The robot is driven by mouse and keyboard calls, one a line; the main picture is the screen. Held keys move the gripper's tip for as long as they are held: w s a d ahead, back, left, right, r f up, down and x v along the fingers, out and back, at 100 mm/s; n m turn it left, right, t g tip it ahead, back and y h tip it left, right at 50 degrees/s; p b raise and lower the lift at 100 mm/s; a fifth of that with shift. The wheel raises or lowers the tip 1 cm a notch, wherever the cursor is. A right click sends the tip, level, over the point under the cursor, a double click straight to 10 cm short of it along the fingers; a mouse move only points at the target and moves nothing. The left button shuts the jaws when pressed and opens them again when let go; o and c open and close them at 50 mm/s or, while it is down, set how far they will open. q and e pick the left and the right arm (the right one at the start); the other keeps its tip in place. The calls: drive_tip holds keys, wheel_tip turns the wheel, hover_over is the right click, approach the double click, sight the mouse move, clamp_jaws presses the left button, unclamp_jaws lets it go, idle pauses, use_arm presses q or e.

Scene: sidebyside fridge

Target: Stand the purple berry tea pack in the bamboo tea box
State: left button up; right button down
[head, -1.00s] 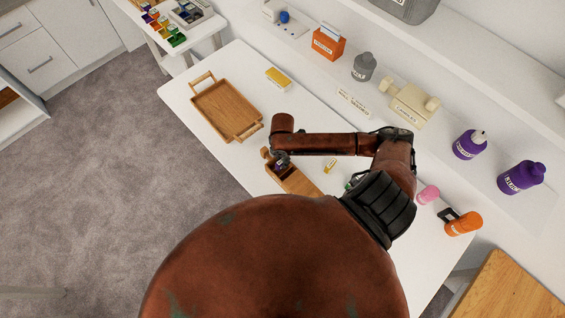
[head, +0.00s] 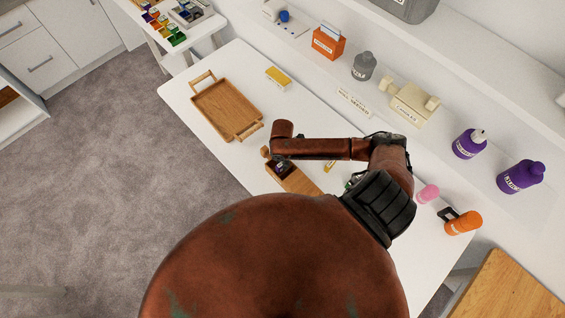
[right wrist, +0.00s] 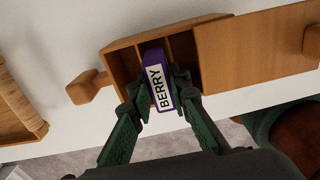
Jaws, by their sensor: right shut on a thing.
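The purple berry tea pack (right wrist: 158,82), with a white BERRY label, is between the fingers of my right gripper (right wrist: 160,100) in the right wrist view. The gripper is shut on it. The pack is at the open end of the bamboo tea box (right wrist: 122,64), its far end against or inside a compartment beside a thin divider; how deep it sits I cannot tell. The box's wooden lid (right wrist: 255,45) covers the right part. In the head view, the box (head: 300,182) is partly hidden by my right arm, with the gripper (head: 281,163) above its open end. My left gripper is out of view.
A wooden tray (head: 225,108) with handles lies on the white table left of the box. A yellow box (head: 278,77) lies behind it. A pink bottle (head: 428,194) and an orange bottle (head: 463,223) are at the right. Several containers line the back.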

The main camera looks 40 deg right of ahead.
drive_tip(key=c, duration=1.8)
unclamp_jaws()
wheel_tip(320, 180, up, 13)
drive_tip(key=shift+r+b, duration=0.1)
drive_tip(key=shift+b, duration=0.25)
